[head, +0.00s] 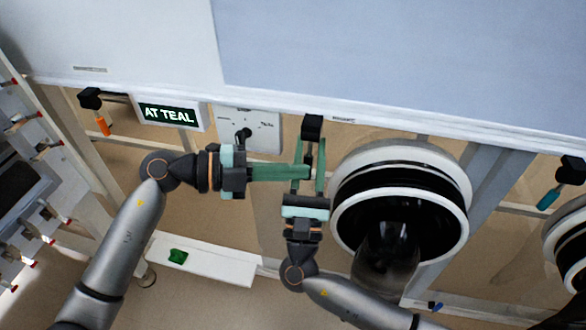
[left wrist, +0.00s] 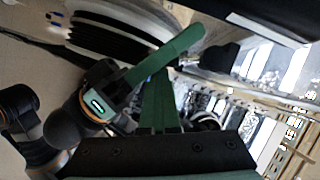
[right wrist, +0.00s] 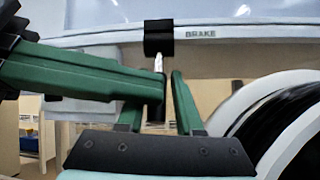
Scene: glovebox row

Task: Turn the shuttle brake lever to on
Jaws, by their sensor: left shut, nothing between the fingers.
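The brake lever hangs from a black block (head: 312,127) under the cabinet edge. In the right wrist view its thin metal stem (right wrist: 158,62) and black handle (right wrist: 156,112) point down, beside the label BRAKE (right wrist: 200,33). My left gripper (head: 306,172) is shut and empty and reaches in from the left; its green fingers (right wrist: 75,75) cross the handle, and I cannot tell whether they touch it. My right gripper (head: 308,160) comes from below and is open, with fingers on both sides of the handle. Its left finger is partly hidden. The left wrist view shows my left fingers (left wrist: 158,105) together.
A round black glove port (head: 400,195) with white rims stands close right of my right gripper.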

